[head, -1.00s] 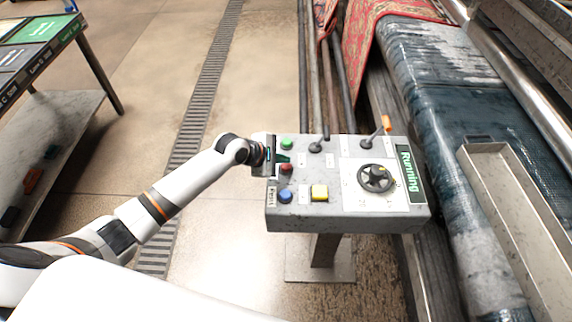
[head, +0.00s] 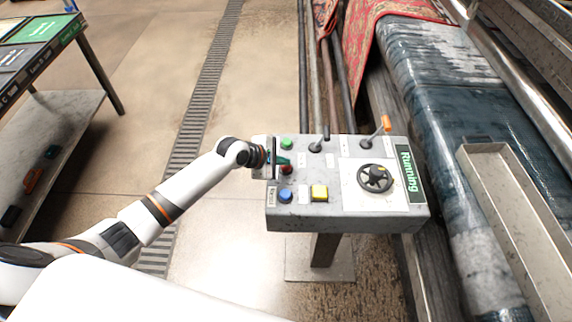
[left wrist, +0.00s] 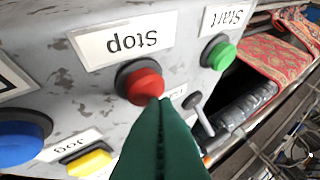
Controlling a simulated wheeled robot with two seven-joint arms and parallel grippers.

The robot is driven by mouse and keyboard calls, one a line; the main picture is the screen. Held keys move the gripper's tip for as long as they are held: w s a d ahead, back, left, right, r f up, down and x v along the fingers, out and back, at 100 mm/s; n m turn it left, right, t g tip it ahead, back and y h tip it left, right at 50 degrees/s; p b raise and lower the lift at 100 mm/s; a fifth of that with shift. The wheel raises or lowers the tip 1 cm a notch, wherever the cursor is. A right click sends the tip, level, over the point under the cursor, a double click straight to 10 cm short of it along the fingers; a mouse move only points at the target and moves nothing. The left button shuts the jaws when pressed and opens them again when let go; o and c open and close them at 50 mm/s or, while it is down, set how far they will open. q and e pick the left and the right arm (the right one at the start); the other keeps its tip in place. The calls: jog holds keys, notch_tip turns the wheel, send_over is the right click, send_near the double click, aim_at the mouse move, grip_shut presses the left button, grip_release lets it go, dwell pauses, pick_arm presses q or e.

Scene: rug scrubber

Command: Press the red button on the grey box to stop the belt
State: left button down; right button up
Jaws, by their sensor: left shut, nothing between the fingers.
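The grey box (head: 330,213) stands on a post in front of the belt, and its side display (head: 409,174) reads "Running". The red button (head: 286,169) is on the box's left part, between the green button (head: 287,143) and the blue button (head: 285,195). In the left wrist view the red button (left wrist: 143,84) is beside a "Stop" label. My left gripper (head: 286,160) is shut and empty. Its green fingertips (left wrist: 163,104) overlap the lower right edge of the red button in the wrist view; I cannot tell whether they touch it. My right gripper is not in view.
The box also carries a yellow button (head: 319,193), a black handwheel (head: 375,178) and two levers, one orange-tipped (head: 386,123). The wet belt (head: 447,110) with a red rug (head: 385,28) runs behind at right. A table (head: 62,122) stands at left.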

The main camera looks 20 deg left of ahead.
aim_at(282, 168)
pick_arm(q)
jog(key=shift+f, duration=0.5)
dwell(0.5)
jog(key=shift+r+p, duration=1)
jog(key=shift+p, duration=0.25)
notch_tip(282, 168, up, 5)
jog(key=p, duration=0.6)
dwell(0.3)
